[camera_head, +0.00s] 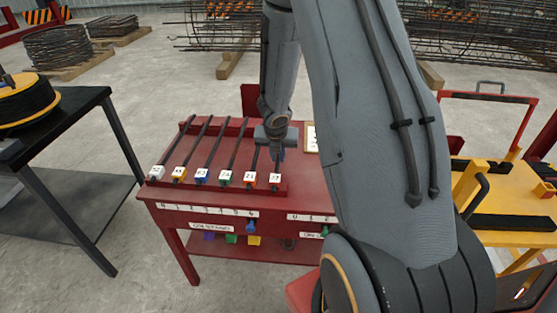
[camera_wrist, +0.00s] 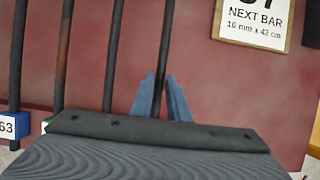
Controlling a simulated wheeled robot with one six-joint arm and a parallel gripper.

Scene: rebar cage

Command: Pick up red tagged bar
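The red-tagged bar, number 21 (camera_head: 254,162), lies on the red rack table (camera_head: 190,205), second from the right in the row. Its tag shows red-orange in the head view. In the wrist view a dark bar (camera_wrist: 113,55), just left of my fingers, appears to be this one; its tag is hidden. My gripper (camera_wrist: 162,78) is at the rightmost bar (camera_wrist: 165,40), which runs between the two blue fingers and appears to be the white-tagged 17 (camera_head: 275,178). Whether the fingers are touching that bar cannot be told.
Bars with white, yellow, blue (camera_head: 201,174) and green (camera_head: 225,178) tags lie parallel to the left. A "NEXT BAR" card (camera_wrist: 258,22) stands right of the bars. A black table (camera_head: 60,125) is at left, a yellow cart (camera_head: 500,205) at right.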

